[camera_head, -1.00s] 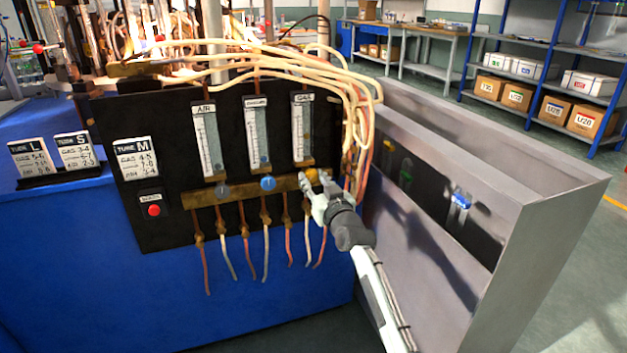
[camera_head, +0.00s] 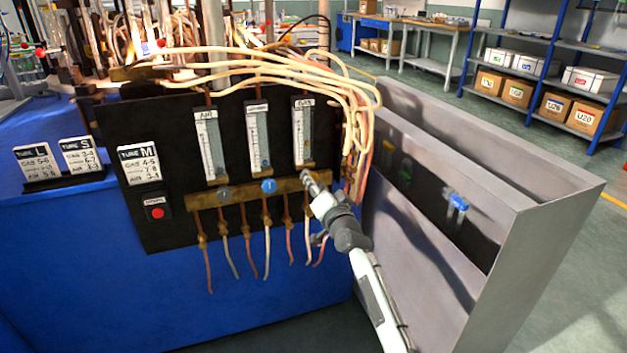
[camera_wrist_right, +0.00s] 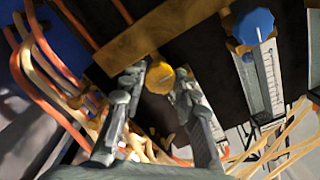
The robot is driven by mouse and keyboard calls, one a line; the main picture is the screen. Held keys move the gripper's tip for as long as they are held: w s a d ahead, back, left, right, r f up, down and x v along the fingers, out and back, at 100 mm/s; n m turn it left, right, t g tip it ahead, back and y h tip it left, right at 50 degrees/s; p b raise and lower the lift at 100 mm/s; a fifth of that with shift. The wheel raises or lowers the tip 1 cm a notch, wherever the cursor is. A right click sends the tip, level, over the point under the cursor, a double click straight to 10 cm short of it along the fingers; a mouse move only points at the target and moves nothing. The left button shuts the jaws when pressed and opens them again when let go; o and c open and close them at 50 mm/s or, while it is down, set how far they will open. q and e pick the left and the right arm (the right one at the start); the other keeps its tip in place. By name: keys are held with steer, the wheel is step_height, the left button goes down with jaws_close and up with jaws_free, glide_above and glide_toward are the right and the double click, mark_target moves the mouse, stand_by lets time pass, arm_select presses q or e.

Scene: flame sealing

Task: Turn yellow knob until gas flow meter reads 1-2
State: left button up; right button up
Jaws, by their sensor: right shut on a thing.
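The yellow knob (camera_wrist_right: 160,77) sits on the brass bar, seen in the right wrist view between my fingers. My right gripper (camera_wrist_right: 158,82) is shut on it, one finger on each side. In the head view my right gripper (camera_head: 312,182) reaches the right end of the bar from below and hides the knob. The gas flow meter (camera_head: 303,135), a tall white scale labelled GAS, stands upright just above the gripper. Its reading is too small to tell. My left gripper is not in view.
A blue knob (camera_head: 268,186) and a grey knob (camera_head: 224,194) sit left on the brass bar (camera_head: 245,190). Cream and orange hoses hang close to the right of the gas meter. A grey metal trough (camera_head: 440,240) stands right of my arm. Tube cards (camera_head: 138,165) stand at left.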

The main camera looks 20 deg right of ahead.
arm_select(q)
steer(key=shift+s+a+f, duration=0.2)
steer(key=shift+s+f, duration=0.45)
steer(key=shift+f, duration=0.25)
arm_select(e)
steer(key=shift+m, duration=3.3)
steer(key=o, duration=1.1)
steer(key=shift+o, duration=0.2)
